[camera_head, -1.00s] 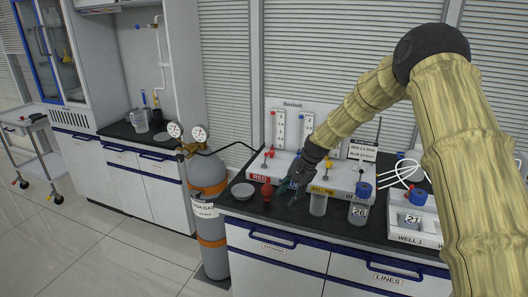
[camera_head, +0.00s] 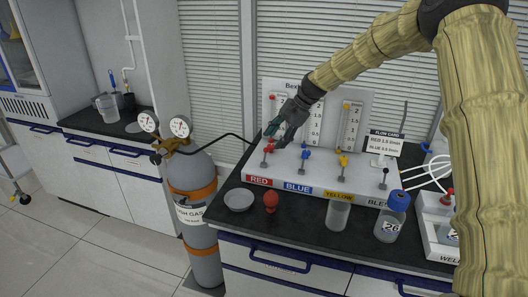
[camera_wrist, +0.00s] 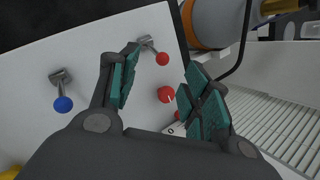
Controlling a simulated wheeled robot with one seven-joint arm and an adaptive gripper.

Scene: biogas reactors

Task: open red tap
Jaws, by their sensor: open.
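The red tap (camera_head: 268,150) is a small metal lever with a red ball end, on the white panel above the RED label (camera_head: 259,181). It shows in the wrist view (camera_wrist: 162,58) near my left finger, with the gripper not closed on it. My gripper (camera_head: 279,131) has teal finger pads and is just above the red tap in the head view. In the wrist view (camera_wrist: 160,82) the fingers are apart, with a red ball (camera_wrist: 165,94) seen between them. I cannot tell which part that ball belongs to.
The blue tap (camera_head: 305,156) sits to the right of the red one, then the yellow tap (camera_head: 343,161) and a black one. A gas cylinder (camera_head: 196,180) with gauges stands left.

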